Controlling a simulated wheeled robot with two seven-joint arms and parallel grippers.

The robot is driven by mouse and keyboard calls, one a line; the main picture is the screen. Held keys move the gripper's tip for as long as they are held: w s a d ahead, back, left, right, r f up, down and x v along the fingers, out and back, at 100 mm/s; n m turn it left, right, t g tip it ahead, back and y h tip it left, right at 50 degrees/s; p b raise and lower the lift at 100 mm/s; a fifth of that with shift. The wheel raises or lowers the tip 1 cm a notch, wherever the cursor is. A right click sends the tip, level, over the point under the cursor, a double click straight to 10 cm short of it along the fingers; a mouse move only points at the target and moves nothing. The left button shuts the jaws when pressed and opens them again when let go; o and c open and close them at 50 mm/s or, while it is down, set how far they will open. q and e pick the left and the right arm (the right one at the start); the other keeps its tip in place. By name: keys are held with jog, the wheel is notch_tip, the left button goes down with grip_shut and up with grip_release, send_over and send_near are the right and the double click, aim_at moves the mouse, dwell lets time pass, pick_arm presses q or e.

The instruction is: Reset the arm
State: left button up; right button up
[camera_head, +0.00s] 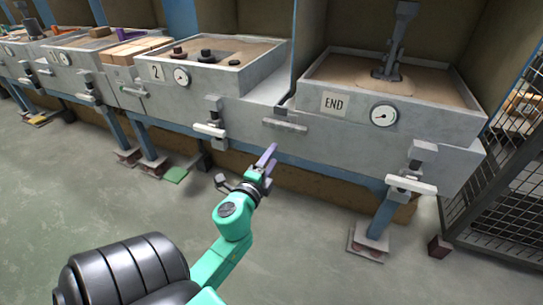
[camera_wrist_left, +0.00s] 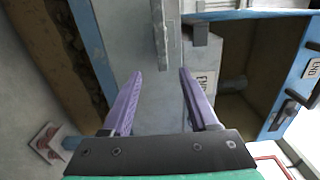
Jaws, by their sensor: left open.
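My left gripper (camera_head: 269,160) is at the end of a teal arm in the head view. It is in front of the grey station front, near the gap between the bin marked 2 and the bin marked END. Its purple fingers stand apart with nothing between them in the left wrist view (camera_wrist_left: 160,80). A grey handle bar (camera_wrist_left: 161,35) lies just beyond the fingertips there. I cannot tell the exact distance to it. My right gripper is not in view.
The END bin (camera_head: 432,112) holds sand and a grey upright tool (camera_head: 398,45). The bin marked 2 (camera_head: 203,82) holds dark round pieces. Clamps with pale handles (camera_head: 210,130) stick out in front. A mesh cage (camera_head: 500,190) stands at right. The green-grey floor (camera_head: 310,255) is open.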

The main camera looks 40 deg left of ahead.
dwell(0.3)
pick_arm(q)
jog(key=s+d+f+n+g+h, duration=0.2)
jog(key=d+f+n+h, duration=0.2)
jog(key=d+f, duration=0.4)
jog(key=s+d+f+n+g+h, duration=0.2)
jog(key=d+f+n+h, duration=0.2)
jog(key=d+f, duration=0.45)
jog(key=s+d+f+n+g+h, duration=0.2)
jog(key=s+d+f, duration=0.15)
jog(key=d, duration=0.35)
jog(key=s+d+f+n+g+h, duration=0.1)
jog(key=s+d+f+n+h, duration=0.15)
jog(key=s+d, duration=0.4)
jog(key=s+a+r+g+y+p, duration=0.3)
jog(key=s+a+g+y+p, duration=0.3)
jog(key=s+a+p, duration=1.3)
jog(key=shift+s+g+y+p, duration=0.35)
jog(key=shift+g+p, duration=1.15)
jog(key=shift+p, duration=6.7)
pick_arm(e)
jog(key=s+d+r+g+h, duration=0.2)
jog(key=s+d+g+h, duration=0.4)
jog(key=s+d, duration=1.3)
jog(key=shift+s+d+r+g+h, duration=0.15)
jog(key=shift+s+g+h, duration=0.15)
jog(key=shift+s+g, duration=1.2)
